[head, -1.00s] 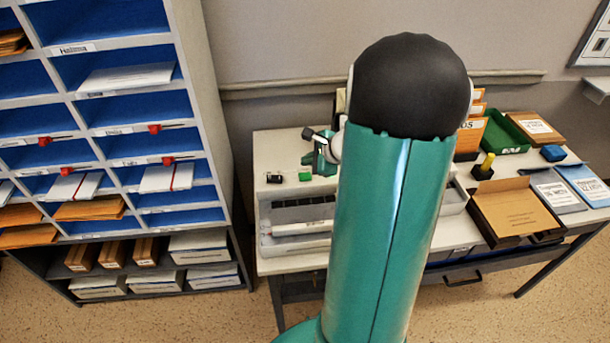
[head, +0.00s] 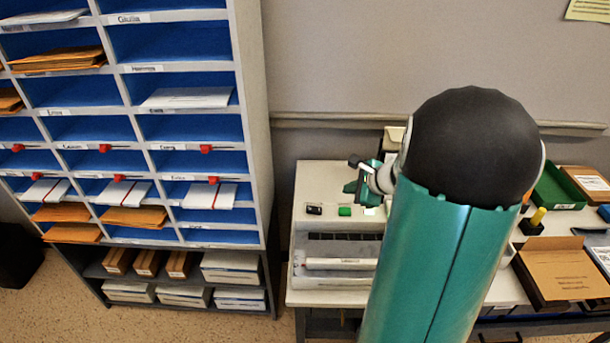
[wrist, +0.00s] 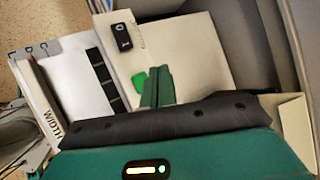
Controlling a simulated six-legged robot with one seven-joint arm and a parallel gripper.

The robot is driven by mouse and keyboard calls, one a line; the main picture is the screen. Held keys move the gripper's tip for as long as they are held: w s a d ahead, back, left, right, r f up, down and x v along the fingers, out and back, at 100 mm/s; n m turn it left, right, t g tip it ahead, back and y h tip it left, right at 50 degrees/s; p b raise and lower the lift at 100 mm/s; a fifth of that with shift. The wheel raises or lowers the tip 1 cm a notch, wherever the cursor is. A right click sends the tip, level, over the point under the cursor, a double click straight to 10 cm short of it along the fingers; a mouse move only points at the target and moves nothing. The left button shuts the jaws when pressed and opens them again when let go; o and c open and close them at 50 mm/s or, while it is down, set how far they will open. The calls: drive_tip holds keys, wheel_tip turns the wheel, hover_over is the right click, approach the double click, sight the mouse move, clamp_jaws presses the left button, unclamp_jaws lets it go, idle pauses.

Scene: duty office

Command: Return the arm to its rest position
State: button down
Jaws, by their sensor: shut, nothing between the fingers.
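My arm's teal link with its black joint cap fills the right middle of the head view and hides part of the desk (head: 312,186). My gripper (head: 352,176) shows small to the left of the cap, above the desk's back left part. In the wrist view my gripper's green fingers (wrist: 157,86) are together with nothing between them.
A tall pigeonhole shelf (head: 255,130) with blue compartments, envelopes and red tabs stands left of the desk. A green tray (head: 556,190) and an open brown box (head: 556,268) are at the right.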

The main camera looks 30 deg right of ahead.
drive_tip(key=s+a+r+n+g+y, duration=0.1)
drive_tip(key=a+r+n, duration=0.4)
drive_tip(key=a, duration=0.5)
drive_tip(key=s+a+r+n+g+y, duration=0.15)
drive_tip(key=a+r+n, duration=0.35)
drive_tip(key=a, duration=0.5)
drive_tip(key=s+a+r+n+g+h, duration=0.1)
drive_tip(key=s+a+r+n+h, duration=0.2)
drive_tip(key=s+a+n, duration=0.8)
drive_tip(key=s+n, duration=0.2)
drive_tip(key=n, duration=0.2)
drive_tip(key=shift+a+r+n+h, duration=0.2)
drive_tip(key=shift+r+n+h, duration=0.1)
drive_tip(key=shift+r+h, duration=0.1)
drive_tip(key=shift+s, duration=0.1)
